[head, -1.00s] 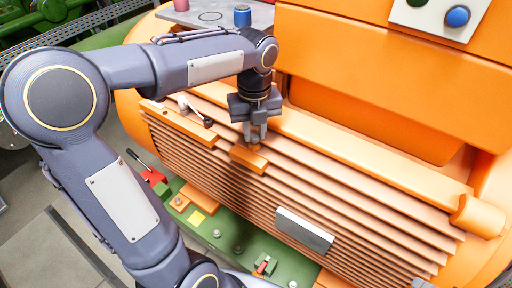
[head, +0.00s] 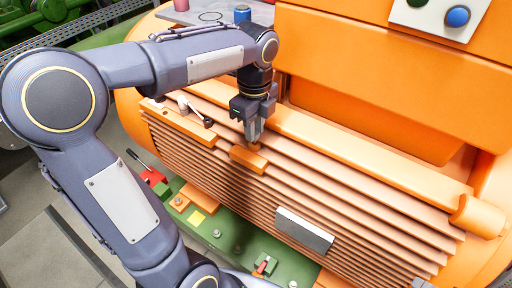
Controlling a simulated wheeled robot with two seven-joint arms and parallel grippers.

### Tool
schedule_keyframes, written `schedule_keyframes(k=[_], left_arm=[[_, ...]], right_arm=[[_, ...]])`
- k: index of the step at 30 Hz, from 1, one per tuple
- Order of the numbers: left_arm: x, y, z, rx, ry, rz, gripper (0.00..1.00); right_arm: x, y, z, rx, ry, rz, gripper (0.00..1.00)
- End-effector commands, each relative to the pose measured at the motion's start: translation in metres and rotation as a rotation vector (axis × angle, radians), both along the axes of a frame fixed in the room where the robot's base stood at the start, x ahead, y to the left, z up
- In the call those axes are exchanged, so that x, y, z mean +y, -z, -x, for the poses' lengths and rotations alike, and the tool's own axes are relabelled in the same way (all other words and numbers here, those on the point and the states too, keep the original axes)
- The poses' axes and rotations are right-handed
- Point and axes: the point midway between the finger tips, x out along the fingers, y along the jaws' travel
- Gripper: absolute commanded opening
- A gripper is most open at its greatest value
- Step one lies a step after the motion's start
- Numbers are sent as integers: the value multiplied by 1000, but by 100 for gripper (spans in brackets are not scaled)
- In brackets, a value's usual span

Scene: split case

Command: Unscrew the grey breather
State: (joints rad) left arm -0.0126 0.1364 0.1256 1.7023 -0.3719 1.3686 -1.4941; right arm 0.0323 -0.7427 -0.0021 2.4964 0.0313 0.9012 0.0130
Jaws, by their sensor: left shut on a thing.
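My left gripper (head: 254,138) points down at a small orange block (head: 249,158) on the ribbed side of the orange case (head: 340,170). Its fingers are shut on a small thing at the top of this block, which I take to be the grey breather. The fingers hide nearly all of it, so I cannot tell how far it is screwed in. My right gripper is not in view.
A lever with a dark knob (head: 208,122) stands on the case left of the gripper. A blank metal plate (head: 304,230) is on the ribs lower right. A blue cylinder (head: 242,14) stands on a grey plate behind. Red-handled clamps (head: 155,177) sit on the green base.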

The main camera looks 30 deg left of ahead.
Motion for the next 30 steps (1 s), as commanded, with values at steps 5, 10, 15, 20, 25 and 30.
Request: schedule_keyframes(k=[5, 10, 15, 20, 25, 30], left_arm=[[0, -9, 0, -1, 0, 0, 0], [0, -18, 0, -1, 0, 1, 0], [0, -27, 0, -2, 0, 1, 0], [0, -33, 0, -1, 1, 1, 0], [0, -35, 0, -1, 1, 1, 0], [0, -35, 0, -1, 1, 0, 0]], right_arm=[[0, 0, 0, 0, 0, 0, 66], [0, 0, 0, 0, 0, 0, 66], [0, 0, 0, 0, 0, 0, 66], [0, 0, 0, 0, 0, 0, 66], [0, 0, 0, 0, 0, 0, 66], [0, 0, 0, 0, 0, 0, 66]])
